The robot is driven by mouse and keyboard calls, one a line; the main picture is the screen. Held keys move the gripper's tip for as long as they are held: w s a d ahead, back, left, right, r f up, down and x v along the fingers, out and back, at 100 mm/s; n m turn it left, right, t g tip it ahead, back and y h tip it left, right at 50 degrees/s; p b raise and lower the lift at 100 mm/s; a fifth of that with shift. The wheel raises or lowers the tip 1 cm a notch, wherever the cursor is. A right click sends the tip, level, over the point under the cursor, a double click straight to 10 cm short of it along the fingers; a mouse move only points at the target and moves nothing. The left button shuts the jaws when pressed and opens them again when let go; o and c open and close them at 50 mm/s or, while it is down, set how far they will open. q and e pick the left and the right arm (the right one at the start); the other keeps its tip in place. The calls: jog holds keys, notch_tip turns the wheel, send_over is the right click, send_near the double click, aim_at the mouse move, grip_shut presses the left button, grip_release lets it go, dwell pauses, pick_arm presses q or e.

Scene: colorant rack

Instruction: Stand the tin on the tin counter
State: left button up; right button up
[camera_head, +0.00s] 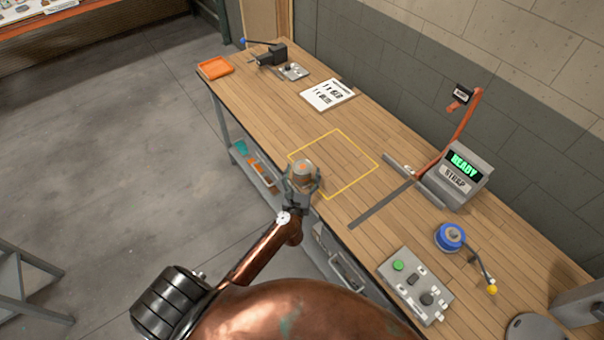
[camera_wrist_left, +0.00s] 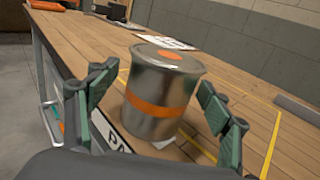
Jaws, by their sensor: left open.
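The tin (camera_wrist_left: 163,92) is a silver can with an orange band and an orange spot on its lid. It is upright at the front edge of the wooden counter (camera_head: 285,115), and in the head view the tin (camera_head: 303,168) shows by the left corner of a yellow outlined square (camera_head: 360,148). My left gripper (camera_head: 300,184) is open. In the wrist view the fingers of my left gripper (camera_wrist_left: 157,82) are on either side of the tin, with gaps visible. I cannot tell whether its base fully touches the counter. My right gripper is not in view.
A white printed sign (camera_head: 327,95), an orange tray (camera_head: 215,68) and a vise (camera_head: 270,55) are toward the far end. A READY display (camera_head: 463,165), a blue reel (camera_head: 450,237) and a button box (camera_head: 412,285) stand at the right.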

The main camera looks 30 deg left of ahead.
pick_arm(q)
jog(key=shift+c, duration=0.4)
jog(key=c, duration=1.5)
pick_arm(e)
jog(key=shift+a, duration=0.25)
pick_arm(q)
jog(key=shift+r, duration=0.2)
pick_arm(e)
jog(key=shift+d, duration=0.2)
